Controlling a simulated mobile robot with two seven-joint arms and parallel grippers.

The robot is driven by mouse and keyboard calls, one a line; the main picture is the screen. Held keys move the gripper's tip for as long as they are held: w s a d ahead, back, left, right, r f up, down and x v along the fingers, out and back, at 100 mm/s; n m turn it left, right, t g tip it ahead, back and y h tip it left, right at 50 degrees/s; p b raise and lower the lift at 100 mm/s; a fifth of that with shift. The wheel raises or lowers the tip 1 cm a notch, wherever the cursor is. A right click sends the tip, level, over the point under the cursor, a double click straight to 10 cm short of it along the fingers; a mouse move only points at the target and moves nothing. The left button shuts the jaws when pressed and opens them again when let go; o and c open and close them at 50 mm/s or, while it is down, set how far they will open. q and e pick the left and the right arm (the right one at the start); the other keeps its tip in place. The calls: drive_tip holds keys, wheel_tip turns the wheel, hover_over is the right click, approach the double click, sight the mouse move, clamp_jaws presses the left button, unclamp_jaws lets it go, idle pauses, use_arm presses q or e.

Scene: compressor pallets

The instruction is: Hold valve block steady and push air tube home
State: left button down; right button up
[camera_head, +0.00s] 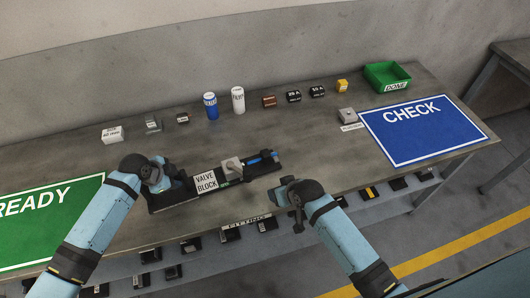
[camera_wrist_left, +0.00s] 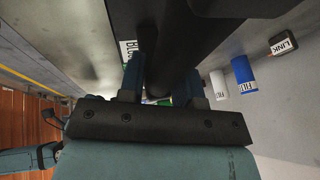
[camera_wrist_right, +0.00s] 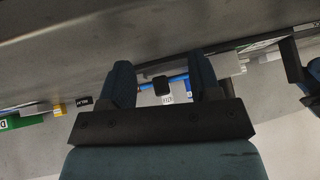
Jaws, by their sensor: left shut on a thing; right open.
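The valve block (camera_head: 206,183), a dark bar with a white VALVE BLOCK label, lies along the front of the workbench. My left gripper (camera_head: 168,182) is shut at its left end; in the left wrist view the fingers (camera_wrist_left: 163,82) straddle a black body beside a partly hidden label. The blue air tube (camera_head: 262,158) lies at the dark bar's right end, beyond a grey fitting (camera_head: 232,166). My right gripper (camera_head: 288,188) is open, in front and right of the tube. Its view shows the blue tube (camera_wrist_right: 178,77) behind the open fingers; I see no grip on it.
A blue CHECK mat (camera_head: 420,132) lies at right, a green READY mat (camera_head: 45,215) at left. A green DONE bin (camera_head: 386,77), a blue can (camera_head: 211,106), a white can (camera_head: 238,100) and several small boxes line the back. A shelf with parts runs below the front edge.

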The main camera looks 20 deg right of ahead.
sight(266, 153)
drive_tip(key=w+r+g, duration=0.1)
drive_tip(key=w, duration=0.1)
drive_tip(key=w+r+g, duration=0.1)
drive_tip(key=w, duration=0.2)
drive_tip(key=w+a+r+g, duration=0.1)
drive_tip(key=w, duration=0.2)
drive_tip(key=shift+r+h, duration=0.4)
drive_tip(key=w+r+g+h, duration=0.2)
drive_tip(key=w+r+g, duration=0.2)
drive_tip(key=w+r, duration=0.4)
drive_tip(key=f, duration=0.3)
drive_tip(key=s+f, duration=0.1)
drive_tip(key=f, duration=0.6)
drive_tip(key=shift+s+d+f, duration=0.15)
drive_tip(key=shift+s+f, duration=0.05)
